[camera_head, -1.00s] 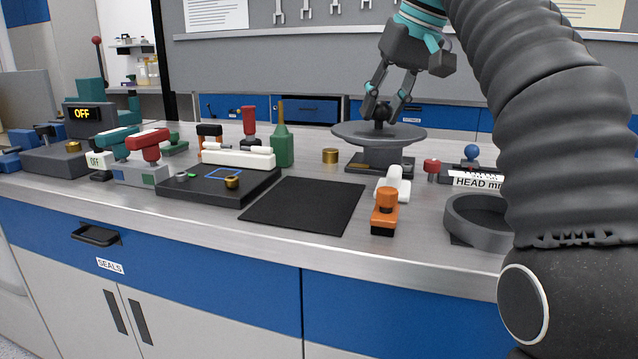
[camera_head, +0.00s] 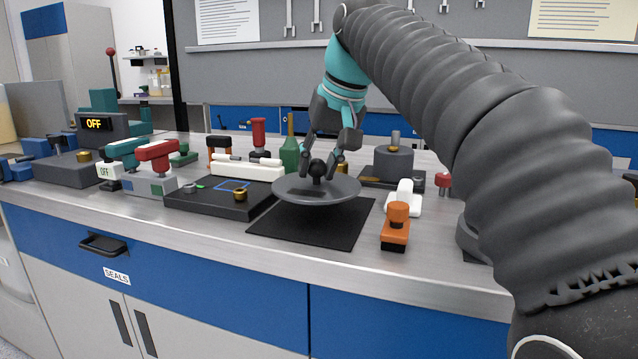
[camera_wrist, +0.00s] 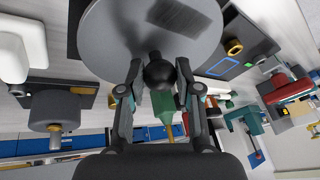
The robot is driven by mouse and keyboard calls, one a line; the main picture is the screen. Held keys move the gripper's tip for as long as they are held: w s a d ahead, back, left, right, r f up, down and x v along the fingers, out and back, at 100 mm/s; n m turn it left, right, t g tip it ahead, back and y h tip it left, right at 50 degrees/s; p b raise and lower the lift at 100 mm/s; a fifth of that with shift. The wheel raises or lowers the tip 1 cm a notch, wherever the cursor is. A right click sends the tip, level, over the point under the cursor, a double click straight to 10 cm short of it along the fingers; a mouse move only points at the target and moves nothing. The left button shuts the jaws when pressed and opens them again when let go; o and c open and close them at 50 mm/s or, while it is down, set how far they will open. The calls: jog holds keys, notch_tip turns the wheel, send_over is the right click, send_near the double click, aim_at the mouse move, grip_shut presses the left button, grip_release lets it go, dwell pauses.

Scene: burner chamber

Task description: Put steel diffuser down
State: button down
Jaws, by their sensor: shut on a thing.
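The steel diffuser (camera_head: 290,190) is a wide grey disc with a black ball knob (camera_head: 318,168) on top. My gripper (camera_head: 320,164) is shut on the knob from above and holds the disc roughly level over the black mat (camera_head: 345,228). The disc hides the far left part of the mat, and I cannot tell whether any edge touches it. In the wrist view the diffuser (camera_wrist: 120,25) fills the top middle, with the knob (camera_wrist: 158,74) between the fingers of my gripper (camera_wrist: 158,80).
A black tray (camera_head: 200,203) with a blue outline lies left of the mat. An orange-handled tool (camera_head: 396,232) and a white piece (camera_head: 404,198) stand to its right. A green bottle (camera_head: 290,152) and a dark base with a grey cylinder (camera_head: 394,163) are behind. The mat's front is clear.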

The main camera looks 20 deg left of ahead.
aim_at(323, 171)
jog(key=shift+f+b, duration=0.35)
jog(key=shift+f, duration=1.25)
jog(key=shift+f, duration=0.1)
jog(key=c, duration=0.8)
grip_release()
jog(key=shift+d+r, duration=0.1)
jog(key=shift+r, duration=0.25)
jog(key=p+v, duration=0.1)
jog(key=v, duration=1)
jog(key=shift+s+d+r, duration=0.1)
jog(key=shift+d+r, duration=0.05)
jog(key=shift+r, duration=0.05)
